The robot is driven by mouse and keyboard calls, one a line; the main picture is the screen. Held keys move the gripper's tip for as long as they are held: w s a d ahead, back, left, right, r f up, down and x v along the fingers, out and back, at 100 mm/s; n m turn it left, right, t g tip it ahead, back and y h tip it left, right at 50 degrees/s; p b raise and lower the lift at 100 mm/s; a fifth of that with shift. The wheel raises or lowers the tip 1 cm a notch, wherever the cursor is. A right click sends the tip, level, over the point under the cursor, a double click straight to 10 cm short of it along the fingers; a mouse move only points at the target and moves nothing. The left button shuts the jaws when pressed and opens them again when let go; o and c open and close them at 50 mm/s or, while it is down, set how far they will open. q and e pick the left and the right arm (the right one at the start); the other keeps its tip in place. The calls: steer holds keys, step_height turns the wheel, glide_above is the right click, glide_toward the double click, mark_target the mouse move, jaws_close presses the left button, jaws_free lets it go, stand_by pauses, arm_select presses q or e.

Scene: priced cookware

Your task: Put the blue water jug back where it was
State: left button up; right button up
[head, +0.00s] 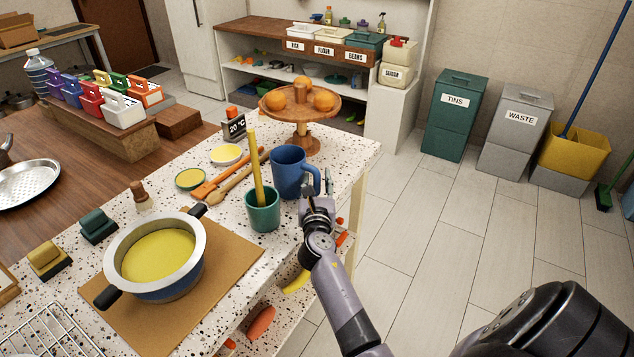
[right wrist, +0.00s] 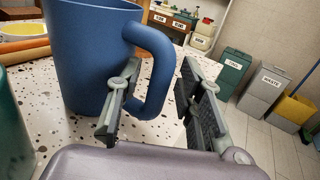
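The blue water jug (head: 288,172) stands upright on the speckled counter (head: 335,160), near its right edge, with its handle facing right. It also shows large at the upper left of the right wrist view (right wrist: 85,60). My right gripper (head: 319,190) is at the handle. In the right wrist view its fingers (right wrist: 158,100) are apart, with the handle's outer bar between them. One finger is in the gap between handle and jug body, the other outside the handle. Contact with the handle cannot be told. My left gripper is not in view.
A green cup (head: 262,212) with a yellow stick stands close beside the jug. Wooden utensils (head: 228,175) lie to its left. A cake stand (head: 300,105) with oranges is behind. A pot (head: 157,262) sits on a brown board. Open floor is at right.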

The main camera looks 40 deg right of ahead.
steer(key=shift+r, duration=0.2)
steer(key=v, duration=1.2)
steer(key=shift+b, duration=0.35)
